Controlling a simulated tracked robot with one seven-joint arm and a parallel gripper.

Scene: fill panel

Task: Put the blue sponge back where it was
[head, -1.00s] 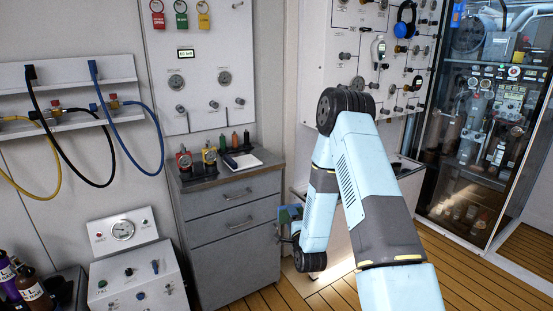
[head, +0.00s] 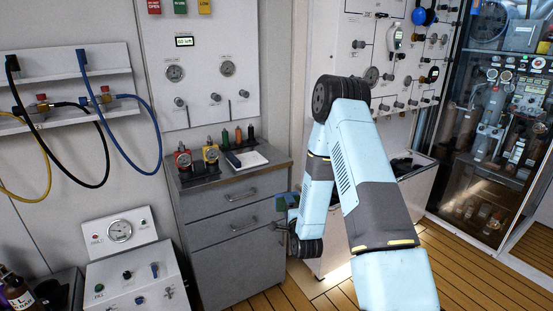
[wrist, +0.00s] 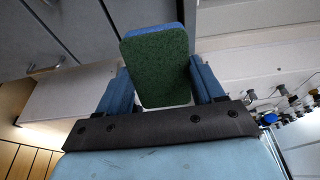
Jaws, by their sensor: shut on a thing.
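The blue sponge (wrist: 158,68) has a dark green scouring face and a blue body. In the wrist view it sits between the two blue fingers of my gripper (wrist: 163,80), which is shut on it. In the head view the sponge (head: 281,203) shows small, with its green and blue sides in sight. My gripper (head: 287,208) holds it in front of the right side of the grey drawer cabinet (head: 240,220), below the worktop level. My arm hides part of the area to the right of it.
The cabinet top (head: 275,165) carries gauges, small coloured bottles and a white notepad (head: 248,160). A white unit (head: 400,195) with an open top stands behind my arm. A control box (head: 130,280) stands at lower left, and hoses hang on the wall rack (head: 75,85).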

